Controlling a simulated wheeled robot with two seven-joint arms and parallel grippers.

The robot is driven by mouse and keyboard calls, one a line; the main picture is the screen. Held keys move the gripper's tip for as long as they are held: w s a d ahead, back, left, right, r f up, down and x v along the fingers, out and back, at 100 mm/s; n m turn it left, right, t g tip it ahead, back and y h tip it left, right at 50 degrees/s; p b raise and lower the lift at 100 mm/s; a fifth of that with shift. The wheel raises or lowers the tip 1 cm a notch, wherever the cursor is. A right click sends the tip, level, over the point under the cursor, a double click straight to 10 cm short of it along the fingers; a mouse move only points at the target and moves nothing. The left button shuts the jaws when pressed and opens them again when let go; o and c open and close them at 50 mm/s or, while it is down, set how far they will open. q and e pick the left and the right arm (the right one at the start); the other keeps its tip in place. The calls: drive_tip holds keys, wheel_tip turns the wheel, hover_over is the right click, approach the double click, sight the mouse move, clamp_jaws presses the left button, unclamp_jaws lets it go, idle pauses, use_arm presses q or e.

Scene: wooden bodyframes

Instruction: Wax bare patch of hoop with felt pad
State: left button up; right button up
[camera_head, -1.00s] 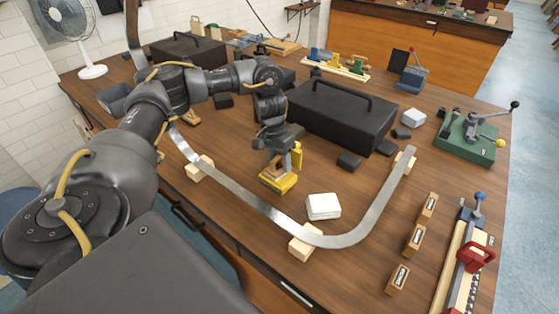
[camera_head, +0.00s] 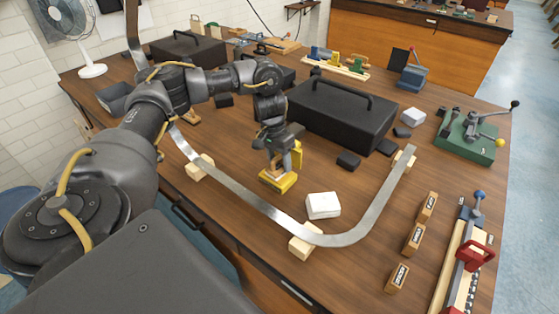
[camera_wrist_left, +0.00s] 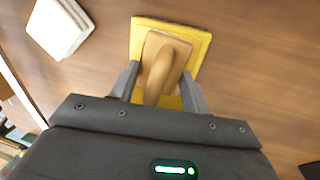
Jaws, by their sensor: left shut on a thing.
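The hoop (camera_head: 255,199) is a curved metal strip, set on several small wooden blocks on the table. I cannot make out a bare patch on it. The felt pad (camera_head: 279,182) is yellow with a wooden back and knob, and it also shows in the left wrist view (camera_wrist_left: 200,40). My left gripper (camera_head: 283,160) is shut on the pad's wooden knob, the fingers on either side of it in the left wrist view (camera_wrist_left: 160,85). The pad is at or just above the table, inside the hoop's curve and apart from the strip. My right gripper is not in view.
A white block (camera_head: 322,206) lies right of the pad, inside the curve. A black toolbox (camera_head: 342,115) stands behind, with small dark blocks (camera_head: 348,160) before it. Labelled wooden blocks (camera_head: 414,238) and a red-handled clamp (camera_head: 470,255) are at the right.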

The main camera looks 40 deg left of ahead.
use_arm(q)
drive_tip(key=shift+s+f+p, duration=0.1)
drive_tip(key=shift+p, duration=0.2)
idle(0.8)
idle(0.6)
wheel_tip(320, 180, up, 7)
drive_tip(key=p, duration=0.8)
drive_tip(key=shift+p, duration=0.35)
idle(0.6)
